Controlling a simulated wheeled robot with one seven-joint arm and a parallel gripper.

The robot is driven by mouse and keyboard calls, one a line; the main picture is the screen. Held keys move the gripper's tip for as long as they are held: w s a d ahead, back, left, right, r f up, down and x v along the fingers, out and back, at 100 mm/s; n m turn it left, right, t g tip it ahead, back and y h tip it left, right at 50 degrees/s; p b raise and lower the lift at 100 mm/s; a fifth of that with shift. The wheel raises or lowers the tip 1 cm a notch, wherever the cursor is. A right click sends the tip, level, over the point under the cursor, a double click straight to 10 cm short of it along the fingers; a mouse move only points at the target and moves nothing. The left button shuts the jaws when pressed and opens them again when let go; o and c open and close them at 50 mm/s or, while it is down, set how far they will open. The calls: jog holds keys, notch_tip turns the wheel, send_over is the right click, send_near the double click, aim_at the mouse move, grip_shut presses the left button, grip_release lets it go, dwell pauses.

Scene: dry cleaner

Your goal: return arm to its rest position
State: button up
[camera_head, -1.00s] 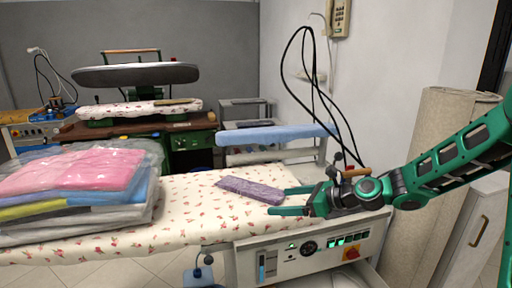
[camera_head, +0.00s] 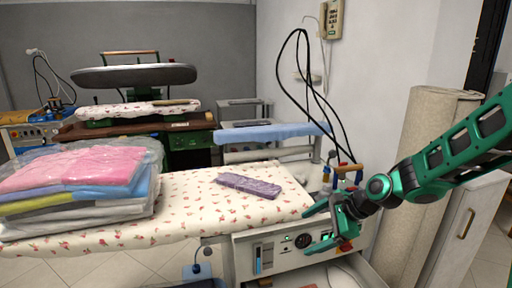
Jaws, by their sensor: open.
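My green and black arm comes in from the right. My gripper (camera_head: 312,230) is open and empty, in front of the control panel (camera_head: 283,249) at the right end of the ironing board. A folded purple cloth (camera_head: 249,186) lies flat on the floral ironing board (camera_head: 190,205), up and left of my gripper and apart from it. Part of the panel is hidden behind the gripper.
A plastic-wrapped pile of folded clothes (camera_head: 80,190) covers the board's left end. A rolled beige carpet (camera_head: 425,150) and a white cabinet (camera_head: 470,225) stand at the right, close behind my arm. Black cables (camera_head: 308,95) hang behind the board.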

jog(key=s+d+n+g+h, duration=0.1)
jog(key=s+d+n+h, duration=0.3)
jog(key=s+d, duration=0.45)
jog(key=s+d+r+n+g+h, duration=0.1)
jog(key=s+d+r+n, duration=0.1)
jog(key=s+d, duration=0.3)
jog(key=s+d+r+n+g+h, duration=0.1)
jog(key=s+d, duration=0.4)
jog(key=s, duration=0.6)
jog(key=s+d+r+n+g, duration=0.1)
jog(key=s+d+r+n, duration=0.3)
jog(key=s, duration=0.5)
jog(key=shift+d+g+h, duration=0.3)
jog(key=shift+d+h, duration=0.1)
jog(key=shift+d, duration=0.3)
jog(key=shift+w+f, duration=0.25)
jog(key=shift+w, duration=0.4)
